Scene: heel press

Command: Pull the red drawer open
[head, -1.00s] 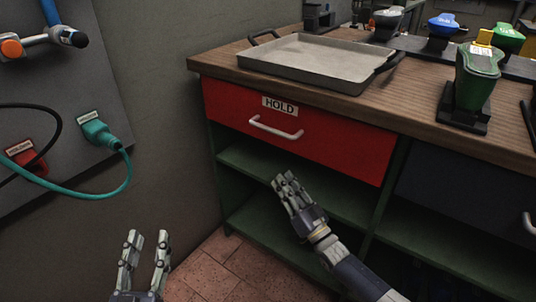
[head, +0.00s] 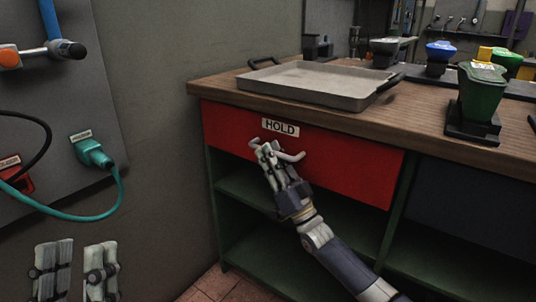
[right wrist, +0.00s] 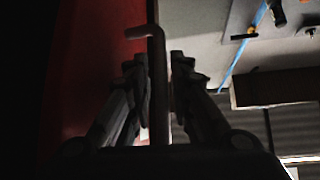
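The red drawer (head: 345,165) is shut under the left end of the workbench, with a HOLD label (head: 281,127) above its pale bar handle (head: 292,156). My right gripper (head: 265,151) is at the handle, its fingers reaching up from below. In the right wrist view the handle bar (right wrist: 158,80) runs between the two fingers (right wrist: 160,65), with the red drawer front (right wrist: 95,70) to the left. A narrow gap shows beside the bar, so the fingers look open around it; contact is hard to judge. My left gripper (head: 78,248) is open and empty at the lower left.
A grey metal tray (head: 320,84) lies on the wooden worktop (head: 415,122) above the drawer. Open green shelves (head: 240,195) lie below it. A wall panel at left carries a teal plug (head: 92,151) and cable. A green-topped device (head: 482,95) stands on the right.

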